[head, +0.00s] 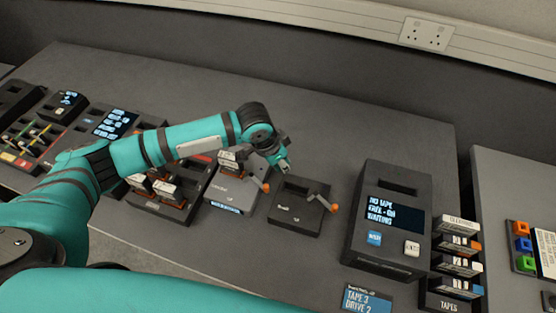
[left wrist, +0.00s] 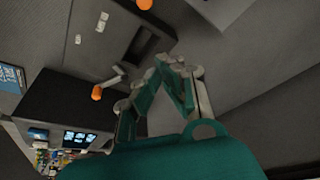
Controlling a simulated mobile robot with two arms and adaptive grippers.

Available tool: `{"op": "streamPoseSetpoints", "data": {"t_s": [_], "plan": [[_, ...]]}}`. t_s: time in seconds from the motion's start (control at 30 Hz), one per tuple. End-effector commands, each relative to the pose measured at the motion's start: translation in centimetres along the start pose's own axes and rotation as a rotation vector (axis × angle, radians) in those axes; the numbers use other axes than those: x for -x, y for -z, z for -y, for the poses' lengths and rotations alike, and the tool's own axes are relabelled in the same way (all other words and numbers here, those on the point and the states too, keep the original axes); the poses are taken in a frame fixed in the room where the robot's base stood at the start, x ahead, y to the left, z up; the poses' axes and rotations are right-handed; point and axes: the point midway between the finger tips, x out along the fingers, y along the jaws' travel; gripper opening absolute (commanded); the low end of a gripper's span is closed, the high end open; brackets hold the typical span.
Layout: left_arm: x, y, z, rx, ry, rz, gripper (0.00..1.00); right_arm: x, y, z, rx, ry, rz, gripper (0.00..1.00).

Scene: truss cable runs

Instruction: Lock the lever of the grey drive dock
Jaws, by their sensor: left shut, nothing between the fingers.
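The grey drive dock (head: 228,196) sits mid-table in the head view, with a labelled cartridge (head: 231,161) at its back. Its lever ends in an orange knob (head: 265,187) at the dock's right side. My left gripper (head: 284,168) is shut and empty, just above and right of that knob, apart from it as far as I can tell. The gripper and wrist hide the dock's back right part. In the left wrist view the shut fingers (left wrist: 176,66) are near two orange knobs; which dock each belongs to is unclear. My right gripper is not in view.
A black dock (head: 292,218) with an orange-knobbed lever (head: 334,208) stands close on the right. Further right are a black display unit (head: 388,255) and a tape rack (head: 458,260). Loaded cartridge holders (head: 160,207) stand left. The table behind the docks is clear.

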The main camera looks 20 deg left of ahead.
Motion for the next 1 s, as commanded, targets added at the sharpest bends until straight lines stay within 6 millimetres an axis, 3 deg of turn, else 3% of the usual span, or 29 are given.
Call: {"op": "streamPoseSetpoints", "data": {"t_s": [0.27, 0.5, 1.0], "plan": [[-5.9, 0.0, -0.1, 0.000, -0.001, 0.003, 0.00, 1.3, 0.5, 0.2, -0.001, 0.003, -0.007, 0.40], [-4.5, -3.1, 0.0, -0.002, 0.001, 0.002, 0.00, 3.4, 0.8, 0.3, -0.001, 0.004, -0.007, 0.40], [-4.5, -3.8, 0.0, -0.002, 0.000, 0.000, 0.00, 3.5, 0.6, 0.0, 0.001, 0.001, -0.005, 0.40]]}}
